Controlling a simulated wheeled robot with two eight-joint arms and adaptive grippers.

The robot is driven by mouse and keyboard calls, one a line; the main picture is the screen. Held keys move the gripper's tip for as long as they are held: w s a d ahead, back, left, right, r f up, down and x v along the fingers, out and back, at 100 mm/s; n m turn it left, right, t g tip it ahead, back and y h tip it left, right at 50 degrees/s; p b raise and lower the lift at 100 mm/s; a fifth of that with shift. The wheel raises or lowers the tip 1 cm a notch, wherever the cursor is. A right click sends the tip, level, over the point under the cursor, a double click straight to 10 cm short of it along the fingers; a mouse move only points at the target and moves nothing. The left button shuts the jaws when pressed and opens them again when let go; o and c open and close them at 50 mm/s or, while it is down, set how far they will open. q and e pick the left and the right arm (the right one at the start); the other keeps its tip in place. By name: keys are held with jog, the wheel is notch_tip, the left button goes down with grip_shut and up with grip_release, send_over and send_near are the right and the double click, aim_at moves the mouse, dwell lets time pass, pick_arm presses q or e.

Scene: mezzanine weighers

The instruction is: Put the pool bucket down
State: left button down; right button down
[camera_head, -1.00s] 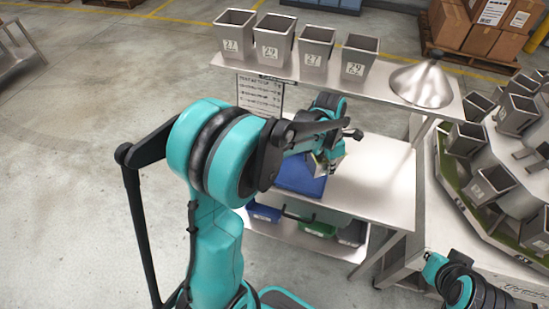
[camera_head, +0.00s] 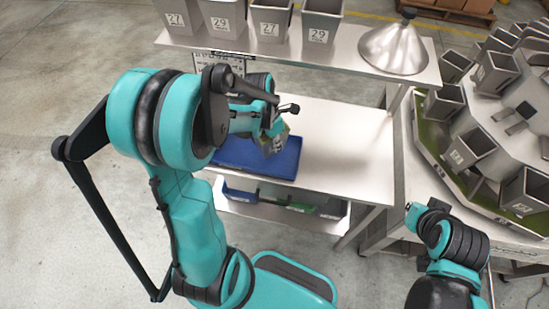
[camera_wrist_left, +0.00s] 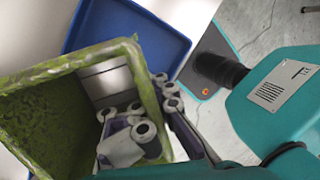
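The bucket in my left gripper is square-mouthed, with green stains on its walls, and fills the left of the left wrist view (camera_wrist_left: 60,115). In the head view it is a small grey-green shape (camera_head: 274,141), mostly hidden by my arm. My left gripper (camera_head: 268,121) is shut on its wall, with one finger inside and one outside in the left wrist view (camera_wrist_left: 158,108). The bucket appears tilted and overlaps the blue tray (camera_head: 283,170) on the table. I cannot tell whether it touches the tray. The right arm shows at lower right, its gripper out of view.
The metal table (camera_head: 345,150) is bare right of the tray. A raised shelf (camera_head: 345,62) behind holds several numbered steel buckets (camera_head: 270,25) and a metal cone (camera_head: 393,48). A weigher ring (camera_head: 515,130) with several buckets stands at right. Bins (camera_head: 300,208) sit on the lower shelf.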

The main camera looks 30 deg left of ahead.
pick_arm(q)
jog(key=shift+s+a+f, duration=0.3)
jog(key=shift+s+f, duration=0.05)
jog(key=shift+s, duration=0.05)
jog(key=shift+f+b, duration=0.8)
jog(key=shift+f, duration=1.05)
jog(key=shift+f, duration=0.1)
jog(key=shift+f, duration=0.1)
jog(key=c, duration=1.4)
grip_release()
